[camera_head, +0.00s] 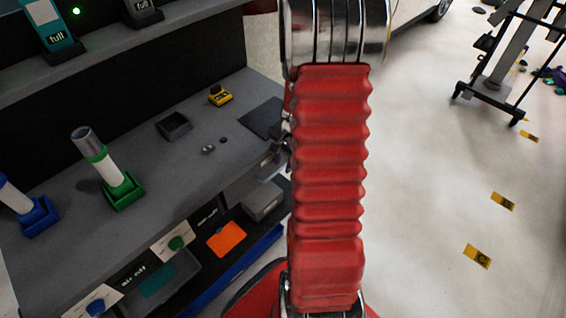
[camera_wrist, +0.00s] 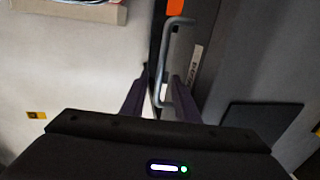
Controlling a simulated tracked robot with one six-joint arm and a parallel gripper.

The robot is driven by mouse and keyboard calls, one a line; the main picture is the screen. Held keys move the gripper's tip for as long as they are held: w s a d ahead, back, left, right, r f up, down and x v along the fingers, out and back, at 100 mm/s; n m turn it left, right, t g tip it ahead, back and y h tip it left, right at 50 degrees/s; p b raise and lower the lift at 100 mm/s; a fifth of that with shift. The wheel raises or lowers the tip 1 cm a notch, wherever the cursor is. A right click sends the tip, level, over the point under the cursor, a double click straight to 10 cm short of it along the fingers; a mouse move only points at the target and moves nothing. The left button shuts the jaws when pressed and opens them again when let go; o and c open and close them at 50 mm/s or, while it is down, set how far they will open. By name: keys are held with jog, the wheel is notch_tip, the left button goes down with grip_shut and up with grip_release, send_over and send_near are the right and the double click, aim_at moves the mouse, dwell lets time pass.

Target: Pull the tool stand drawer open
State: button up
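The tool stand (camera_head: 75,215) is the grey bench at the left in the head view. In the wrist view its dark drawer front (camera_wrist: 205,45) carries a white label and a pale U-shaped bar handle (camera_wrist: 167,45). My gripper (camera_wrist: 160,72) has its two dark fingers apart, one on each side of the handle's near part. I cannot tell whether either finger touches the bar. No gap showing an open drawer is visible.
The benchtop holds a green holder (camera_head: 122,190) with a white tube, a blue holder (camera_head: 38,217), a black tray (camera_head: 174,125) and a yellow item (camera_head: 220,96). Open pale floor (camera_head: 430,200) with yellow markers lies to the right. A wheeled black rack (camera_head: 490,85) stands farther back.

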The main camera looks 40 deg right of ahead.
jog(key=shift+c, duration=0.7)
grip_shut()
jog(key=shift+a, duration=0.2)
jog(key=shift+s+d, duration=0.1)
jog(key=shift+s, duration=0.05)
